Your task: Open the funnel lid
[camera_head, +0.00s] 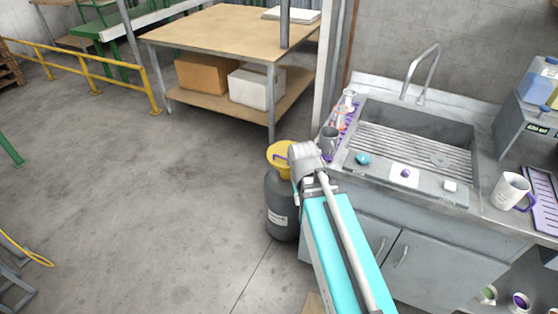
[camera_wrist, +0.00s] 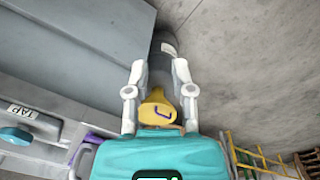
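The yellow funnel (camera_head: 277,149) sits on top of a dark grey canister (camera_head: 281,207) on the floor, left of the sink cabinet. A small purple handle (camera_wrist: 163,113) shows on the yellow funnel (camera_wrist: 153,109) in the wrist view; the lid looks down, but its edge is not clear. My gripper (camera_wrist: 159,68) is open, with its two white fingers spread on either side of the funnel and canister and nothing visibly held. In the head view my gripper (camera_head: 300,155) is at the funnel's right side and hides part of it. I cannot tell if it touches.
The sink counter (camera_head: 455,203) with its cabinet stands close on the right. A grey jug (camera_head: 328,141) and a mug (camera_head: 510,191) stand on it. A wooden table (camera_head: 225,32) is behind.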

